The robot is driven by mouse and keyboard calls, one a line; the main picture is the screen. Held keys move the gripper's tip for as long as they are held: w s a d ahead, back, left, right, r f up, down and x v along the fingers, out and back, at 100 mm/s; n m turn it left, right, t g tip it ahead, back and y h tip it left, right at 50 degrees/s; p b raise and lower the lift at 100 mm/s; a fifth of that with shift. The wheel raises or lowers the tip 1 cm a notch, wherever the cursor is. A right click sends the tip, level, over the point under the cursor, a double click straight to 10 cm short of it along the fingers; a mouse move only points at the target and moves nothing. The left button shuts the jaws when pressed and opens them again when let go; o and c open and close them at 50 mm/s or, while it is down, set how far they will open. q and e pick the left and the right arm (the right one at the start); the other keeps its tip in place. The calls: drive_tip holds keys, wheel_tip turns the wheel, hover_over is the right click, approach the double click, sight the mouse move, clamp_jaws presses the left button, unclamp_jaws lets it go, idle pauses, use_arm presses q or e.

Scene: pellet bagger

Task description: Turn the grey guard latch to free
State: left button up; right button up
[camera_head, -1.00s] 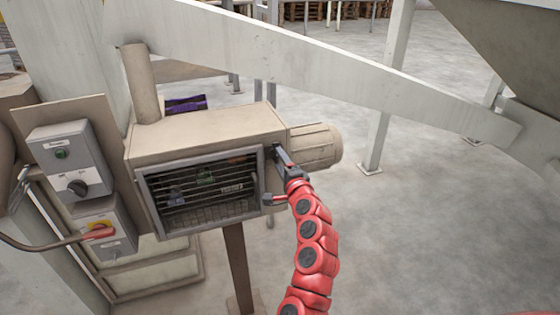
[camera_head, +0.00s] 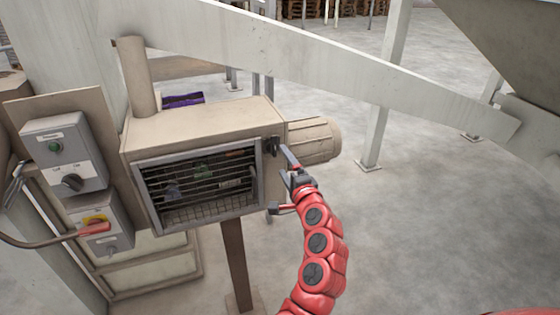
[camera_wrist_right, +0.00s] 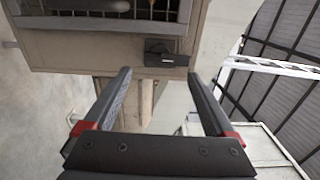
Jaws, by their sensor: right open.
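The guard (camera_head: 200,185) is a barred grille in a grey frame on the front of a beige machine box. A small dark grey latch (camera_head: 272,147) sits on the box beside the guard's upper right corner. In the right wrist view the latch (camera_wrist_right: 166,58) is a dark block next to the guard frame, just beyond my fingertips. My right gripper (camera_head: 288,160) is open and empty, just right of the latch and apart from it; its two fingers (camera_wrist_right: 159,76) show spread in the wrist view. Whether the latch is free cannot be told. My left gripper is not in view.
A beige motor cylinder (camera_head: 313,139) sticks out right of the box, close behind my right gripper. A pale sloping beam (camera_head: 300,70) crosses above.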

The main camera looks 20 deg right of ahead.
drive_tip(key=s+p, duration=0.6)
drive_tip(key=s, duration=0.5)
drive_tip(key=shift+s+d, duration=0.2)
drive_tip(key=shift+s, duration=0.2)
drive_tip(key=shift+f, duration=0.15)
